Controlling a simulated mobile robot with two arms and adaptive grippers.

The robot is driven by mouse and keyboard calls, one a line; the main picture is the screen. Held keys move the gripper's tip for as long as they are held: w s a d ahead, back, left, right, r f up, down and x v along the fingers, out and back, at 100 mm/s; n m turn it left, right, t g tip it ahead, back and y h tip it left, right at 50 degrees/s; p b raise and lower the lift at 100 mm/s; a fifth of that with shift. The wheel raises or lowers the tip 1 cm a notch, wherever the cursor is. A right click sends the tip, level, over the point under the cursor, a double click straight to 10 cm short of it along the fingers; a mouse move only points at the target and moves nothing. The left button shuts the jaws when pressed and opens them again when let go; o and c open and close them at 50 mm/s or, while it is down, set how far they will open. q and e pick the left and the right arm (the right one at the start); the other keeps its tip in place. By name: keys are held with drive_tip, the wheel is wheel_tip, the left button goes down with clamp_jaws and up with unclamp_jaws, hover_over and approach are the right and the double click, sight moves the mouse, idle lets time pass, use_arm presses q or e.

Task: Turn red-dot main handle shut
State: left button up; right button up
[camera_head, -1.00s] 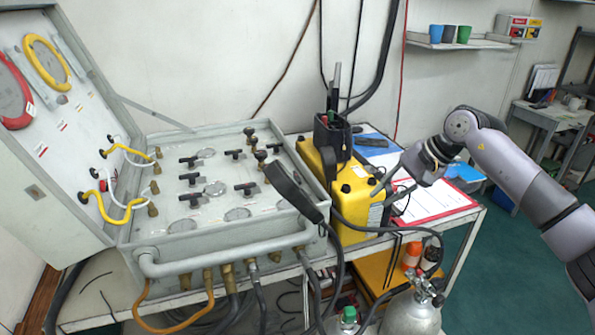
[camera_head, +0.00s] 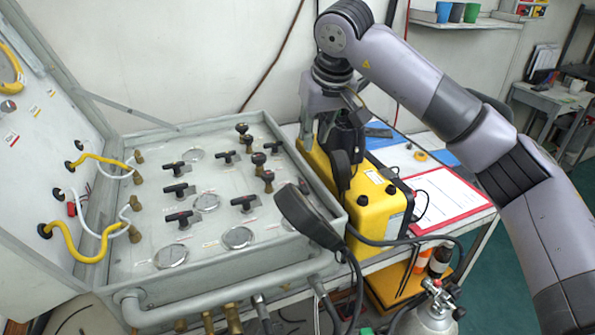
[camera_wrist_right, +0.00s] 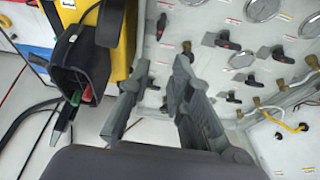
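Several black T-handles sit on the open grey panel (camera_head: 140,256), among them a front-left one (camera_head: 182,218), one above it (camera_head: 179,190) and a right one (camera_head: 243,203). I cannot make out which carries a red dot in the head view. In the right wrist view, black handles with small reddish marks (camera_wrist_right: 224,42) show beyond the fingers. My right gripper (camera_wrist_right: 160,66) is open with nothing between its fingers. In the head view it points down beside the panel's right edge, above the yellow case (camera_head: 375,205). My left gripper is not in view.
A black handset (camera_head: 306,216) with a cable leans over the panel's front right edge. Brass-stemmed knobs (camera_head: 258,160) stand at the back right. The raised lid (camera_head: 30,175) with yellow hoses closes off the left. A red clipboard (camera_head: 448,200) lies at right.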

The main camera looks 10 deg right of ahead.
wheel_tip(320, 180, down, 3)
drive_tip(key=p, duration=0.4)
approach(303, 184)
drive_tip(key=x, duration=0.7)
drive_tip(key=shift+w+f, duration=0.2)
drive_tip(key=shift+f, duration=0.2)
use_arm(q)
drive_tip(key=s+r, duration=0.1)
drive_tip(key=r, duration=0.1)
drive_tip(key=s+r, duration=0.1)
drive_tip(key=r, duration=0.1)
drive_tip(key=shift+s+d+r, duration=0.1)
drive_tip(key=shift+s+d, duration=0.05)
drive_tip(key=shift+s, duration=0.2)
use_arm(e)
clamp_jaws()
